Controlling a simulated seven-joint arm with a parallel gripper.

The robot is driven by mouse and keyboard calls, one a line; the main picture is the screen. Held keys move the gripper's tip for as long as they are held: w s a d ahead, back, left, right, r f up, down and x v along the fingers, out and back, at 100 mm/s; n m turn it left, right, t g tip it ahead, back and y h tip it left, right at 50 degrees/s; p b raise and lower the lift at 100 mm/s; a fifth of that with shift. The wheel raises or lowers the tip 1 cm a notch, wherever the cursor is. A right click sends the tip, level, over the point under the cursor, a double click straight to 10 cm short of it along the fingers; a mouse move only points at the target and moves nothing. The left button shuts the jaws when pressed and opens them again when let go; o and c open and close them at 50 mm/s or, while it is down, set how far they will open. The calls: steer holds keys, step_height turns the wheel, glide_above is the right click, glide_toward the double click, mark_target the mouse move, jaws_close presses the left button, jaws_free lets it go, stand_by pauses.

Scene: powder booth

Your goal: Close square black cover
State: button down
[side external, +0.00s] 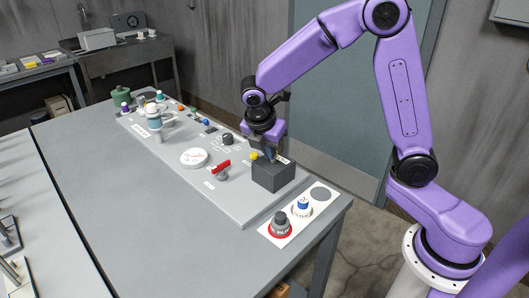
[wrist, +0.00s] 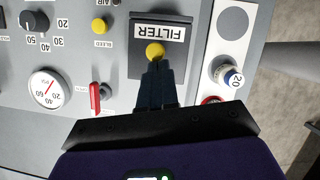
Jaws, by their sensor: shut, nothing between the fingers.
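The square black cover (wrist: 141,58) shows in the wrist view as a dark square with a white FILTER label and a yellow round spot. In the side view it belongs with a dark block (side external: 274,179) at the near end of the grey panel. I cannot tell whether the cover lies flat or stands a little raised. My gripper (side external: 267,155) is shut and empty, pointing down at the top of the block. In the wrist view my fingertips (wrist: 155,65) overlap the square's lower middle, just below the yellow spot. I cannot tell whether they touch it.
A red-handled valve (side external: 220,166) and a round white gauge (side external: 194,158) stand on the panel near the block. A yellow BLEED button (wrist: 100,26) is beside it.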

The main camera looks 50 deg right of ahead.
steer(key=shift+d+f, duration=0.1)
steer(key=shift+d, duration=0.2)
steer(key=shift+s+a, duration=0.2)
steer(key=shift+a, duration=0.25)
steer(key=s+a+r, duration=0.2)
steer(key=a+r, duration=0.5)
steer(key=r, duration=0.2)
steer(key=s+d+f+m+y, duration=0.1)
steer(key=s+d+f+m, duration=0.1)
steer(key=s, duration=0.6)
steer(key=s+d+f+m+y, duration=0.2)
steer(key=s+m, duration=0.1)
steer(key=s, duration=0.6)
steer(key=s+d+f+m+g+y, duration=0.1)
steer(key=s+d+f+m, duration=0.1)
steer(key=s, duration=0.6)
steer(key=shift+s+d+m+y, duration=0.15)
steer(key=shift+d+m+y, duration=0.2)
steer(key=shift+m, duration=0.35)
